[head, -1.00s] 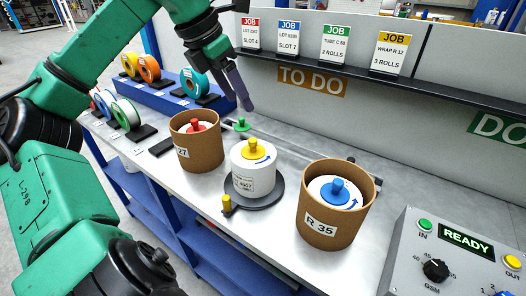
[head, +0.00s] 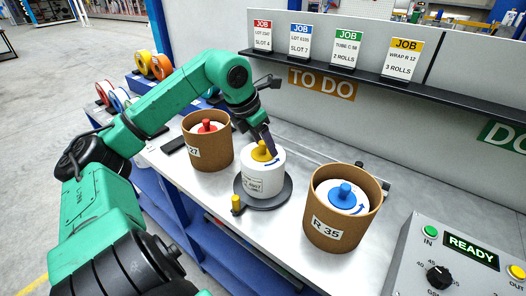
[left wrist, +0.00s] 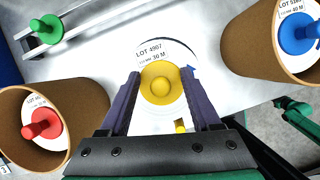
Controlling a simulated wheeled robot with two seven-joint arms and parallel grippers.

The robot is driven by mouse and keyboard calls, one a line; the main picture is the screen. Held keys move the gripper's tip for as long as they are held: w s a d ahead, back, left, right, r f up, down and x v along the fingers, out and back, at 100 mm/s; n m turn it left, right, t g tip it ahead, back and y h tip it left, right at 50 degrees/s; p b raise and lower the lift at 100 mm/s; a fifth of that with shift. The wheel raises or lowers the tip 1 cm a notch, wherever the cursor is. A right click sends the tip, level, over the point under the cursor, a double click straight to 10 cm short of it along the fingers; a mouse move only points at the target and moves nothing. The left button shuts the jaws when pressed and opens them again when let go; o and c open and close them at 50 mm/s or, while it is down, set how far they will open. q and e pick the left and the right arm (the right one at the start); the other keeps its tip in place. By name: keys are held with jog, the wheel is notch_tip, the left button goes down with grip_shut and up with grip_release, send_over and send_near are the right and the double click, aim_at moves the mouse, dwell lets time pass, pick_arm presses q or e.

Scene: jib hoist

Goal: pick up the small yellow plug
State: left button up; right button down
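A small yellow plug (head: 237,204) stands at the near left edge of the dark round base (head: 284,199); a little of it shows in the left wrist view (left wrist: 180,126). A larger yellow plug with a round knob (head: 262,151) sits on top of the white roll (head: 262,181). My left gripper (head: 270,143) is over this roll. In the left wrist view its dark fingers (left wrist: 160,88) are apart, one on each side of the larger yellow plug (left wrist: 160,84). Contact cannot be told. My right gripper is not in view.
A brown tub with a red knob (head: 216,156) stands left of the roll, and a tub with a blue knob (head: 357,222) stands right. A green knob (left wrist: 45,30) lies behind. The grey control box (head: 425,262) is at the right. A shelf with job cards (head: 372,77) runs behind.

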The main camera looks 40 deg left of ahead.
pick_arm(q)
grip_shut()
jog(key=shift+r, duration=0.15)
